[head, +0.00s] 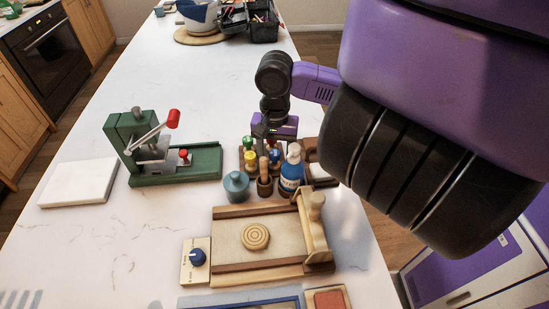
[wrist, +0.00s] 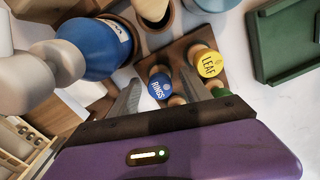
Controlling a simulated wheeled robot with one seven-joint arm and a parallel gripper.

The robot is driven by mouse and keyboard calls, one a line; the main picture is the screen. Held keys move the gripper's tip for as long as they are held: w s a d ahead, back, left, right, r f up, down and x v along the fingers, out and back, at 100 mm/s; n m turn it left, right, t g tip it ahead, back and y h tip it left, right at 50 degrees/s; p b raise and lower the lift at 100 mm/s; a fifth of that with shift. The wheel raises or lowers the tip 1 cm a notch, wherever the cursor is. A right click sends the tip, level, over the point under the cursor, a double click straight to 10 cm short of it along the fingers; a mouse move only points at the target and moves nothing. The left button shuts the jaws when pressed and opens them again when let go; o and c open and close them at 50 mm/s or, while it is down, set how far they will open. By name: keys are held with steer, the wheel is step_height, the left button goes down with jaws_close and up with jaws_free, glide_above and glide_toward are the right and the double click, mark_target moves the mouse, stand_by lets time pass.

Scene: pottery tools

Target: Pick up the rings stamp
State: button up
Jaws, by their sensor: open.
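The rings stamp (wrist: 160,86) has a round blue top lettered RINGS and stands in a brown wooden rack (wrist: 180,50). In the wrist view my open gripper (wrist: 159,80) has one finger on each side of the blue top, with no clear grip on it. The yellow LEAF stamp (wrist: 208,64) stands close beside the right finger. In the head view my gripper (head: 270,134) hangs over the rack, and the blue top (head: 274,156) shows just below it. The stamp's lower part is hidden.
A blue bottle (head: 291,178) stands close by, right of the rack. A wooden tool cup (head: 264,187) and teal jar (head: 236,186) stand in front. A green press (head: 200,163) is left; a slab board (head: 229,237) lies nearer.

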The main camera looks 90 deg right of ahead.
steer(key=shift+f, duration=0.5)
jaws_close()
